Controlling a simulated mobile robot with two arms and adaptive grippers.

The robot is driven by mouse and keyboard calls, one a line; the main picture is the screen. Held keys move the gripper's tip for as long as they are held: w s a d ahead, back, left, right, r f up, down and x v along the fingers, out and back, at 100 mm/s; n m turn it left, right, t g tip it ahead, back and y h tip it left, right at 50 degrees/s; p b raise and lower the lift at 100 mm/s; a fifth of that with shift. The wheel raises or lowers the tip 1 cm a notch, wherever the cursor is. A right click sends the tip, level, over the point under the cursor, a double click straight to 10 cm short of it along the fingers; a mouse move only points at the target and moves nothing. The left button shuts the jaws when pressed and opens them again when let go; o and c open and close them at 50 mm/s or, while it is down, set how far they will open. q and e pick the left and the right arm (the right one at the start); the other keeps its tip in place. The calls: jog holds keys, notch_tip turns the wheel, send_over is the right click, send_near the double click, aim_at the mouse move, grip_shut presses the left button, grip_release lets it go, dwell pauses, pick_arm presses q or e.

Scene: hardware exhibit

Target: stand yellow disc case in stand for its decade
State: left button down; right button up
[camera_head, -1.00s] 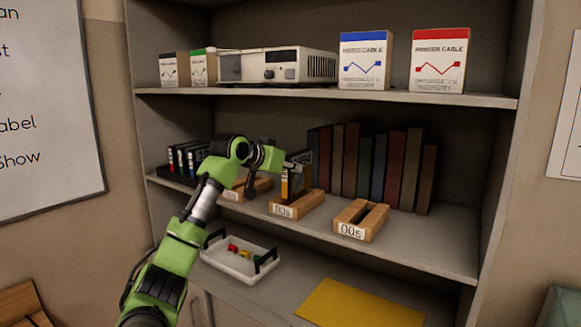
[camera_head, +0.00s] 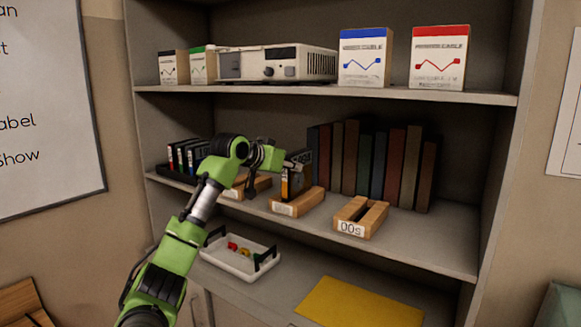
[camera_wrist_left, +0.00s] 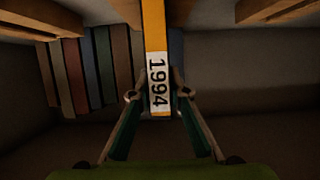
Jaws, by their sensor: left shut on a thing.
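The yellow disc case (camera_head: 286,188) stands upright, its lower end at the middle wooden stand (camera_head: 296,205) on the middle shelf. In the left wrist view its spine label (camera_wrist_left: 158,82) reads 1994. My left gripper (camera_wrist_left: 158,95) is shut on the case, one finger on each side. In the head view the left gripper (camera_head: 297,160) is at the case's upper part. I cannot tell how deep the case sits in the slot. The right stand (camera_head: 361,217) is empty and labelled 00s. The left stand (camera_head: 246,187) is partly behind my arm. My right gripper is not in view.
A row of books (camera_head: 370,160) stands behind the stands. Several dark cases (camera_head: 188,155) stand at the shelf's left. A white tray (camera_head: 240,262) with small coloured pieces and a yellow sheet (camera_head: 358,303) lie below. The upper shelf (camera_head: 400,97) holds boxes and a projector.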

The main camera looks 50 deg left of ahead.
aim_at(290, 176)
pick_arm(q)
jog(key=shift+f+b, duration=1.1)
jog(key=shift+f, duration=0.3)
jog(key=c, duration=1.8)
grip_release()
jog(key=shift+c, duration=0.2)
jog(key=shift+f, duration=0.1)
